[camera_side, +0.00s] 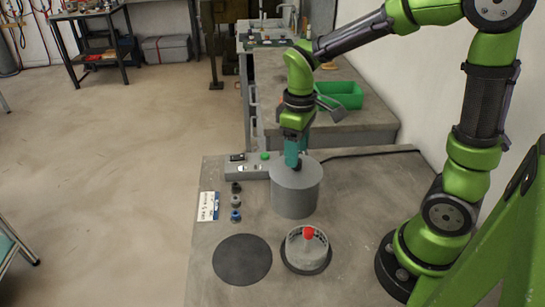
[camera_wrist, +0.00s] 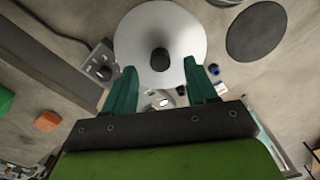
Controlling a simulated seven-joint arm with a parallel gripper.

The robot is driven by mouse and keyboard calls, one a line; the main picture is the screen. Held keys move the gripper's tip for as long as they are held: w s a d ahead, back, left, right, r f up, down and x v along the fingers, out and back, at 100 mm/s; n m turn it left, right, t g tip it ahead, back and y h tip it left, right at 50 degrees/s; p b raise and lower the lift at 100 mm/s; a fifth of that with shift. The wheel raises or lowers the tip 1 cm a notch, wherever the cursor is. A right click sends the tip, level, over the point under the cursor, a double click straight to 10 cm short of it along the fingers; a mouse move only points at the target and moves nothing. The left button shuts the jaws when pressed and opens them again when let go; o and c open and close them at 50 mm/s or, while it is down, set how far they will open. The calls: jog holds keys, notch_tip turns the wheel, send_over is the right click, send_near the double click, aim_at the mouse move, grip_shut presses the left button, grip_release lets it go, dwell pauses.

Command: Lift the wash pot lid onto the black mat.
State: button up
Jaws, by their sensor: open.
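The wash pot (camera_side: 295,200) is a tall grey cylinder standing on the grey table. Its flat grey lid (camera_wrist: 145,27) is on top, with a dark round knob (camera_wrist: 160,60) in the middle. My gripper (camera_side: 293,160) is above the lid, pointing down, and hides part of the lid and knob in the side view. In the wrist view its teal fingers (camera_wrist: 160,69) are apart, with the knob just beyond and between the tips. I cannot tell whether they reach down around it. The black mat (camera_side: 242,260) lies flat and bare in front of the pot, left.
A low grey round fixture (camera_side: 307,252) with a red knob stands on a dark disc right of the mat. A switch box (camera_side: 246,168), small dark and blue parts (camera_side: 236,202) and a white card (camera_side: 207,207) are left of the pot. A green bin (camera_side: 343,95) is behind.

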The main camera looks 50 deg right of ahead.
jog(key=shift+f, duration=1.6)
jog(key=shift+c, duration=0.3)
grip_shut()
jog(key=shift+r, duration=0.1)
